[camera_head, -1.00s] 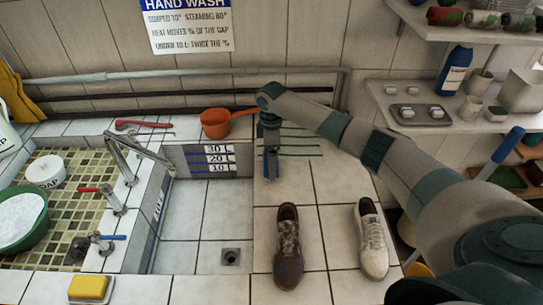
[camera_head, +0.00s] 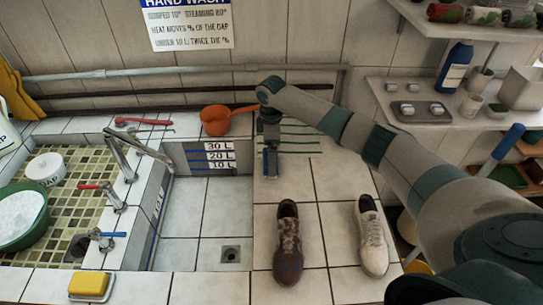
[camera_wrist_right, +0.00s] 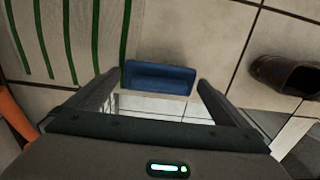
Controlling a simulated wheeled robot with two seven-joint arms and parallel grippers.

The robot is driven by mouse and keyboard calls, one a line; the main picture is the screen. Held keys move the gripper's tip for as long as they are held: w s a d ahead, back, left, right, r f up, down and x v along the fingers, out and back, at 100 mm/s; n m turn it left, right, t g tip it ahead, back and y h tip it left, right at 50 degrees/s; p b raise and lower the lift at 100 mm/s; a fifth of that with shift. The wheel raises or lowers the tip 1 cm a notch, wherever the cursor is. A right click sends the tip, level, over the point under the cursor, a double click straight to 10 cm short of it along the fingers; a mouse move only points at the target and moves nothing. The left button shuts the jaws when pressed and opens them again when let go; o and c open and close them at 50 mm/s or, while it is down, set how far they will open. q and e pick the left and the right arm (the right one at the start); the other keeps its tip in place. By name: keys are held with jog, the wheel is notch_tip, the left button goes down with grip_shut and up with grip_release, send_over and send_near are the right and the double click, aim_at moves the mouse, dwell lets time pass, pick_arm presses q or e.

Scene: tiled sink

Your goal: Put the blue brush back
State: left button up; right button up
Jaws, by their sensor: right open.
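The blue brush (camera_wrist_right: 160,77) shows in the right wrist view as a blue block with a pale lower edge. It lies on the tiles beside the green-striped area (camera_wrist_right: 68,40). My right gripper (camera_wrist_right: 152,85) is open, with one finger to each side of the brush. I see gaps between the fingers and the brush ends. In the head view my right gripper (camera_head: 270,176) points down at the counter behind the brown shoe, and it mostly hides the brush. My left gripper is not in view.
A brown shoe (camera_head: 288,245) and a white shoe (camera_head: 373,240) stand in front on the tiles. An orange dipper (camera_head: 215,120) is left of my right gripper. The sunken basin (camera_head: 205,220) lies left. Shelves (camera_head: 440,105) stand at the right.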

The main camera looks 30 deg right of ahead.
notch_tip(320, 180, up, 11)
jog(key=b, duration=0.2)
dwell(1.0)
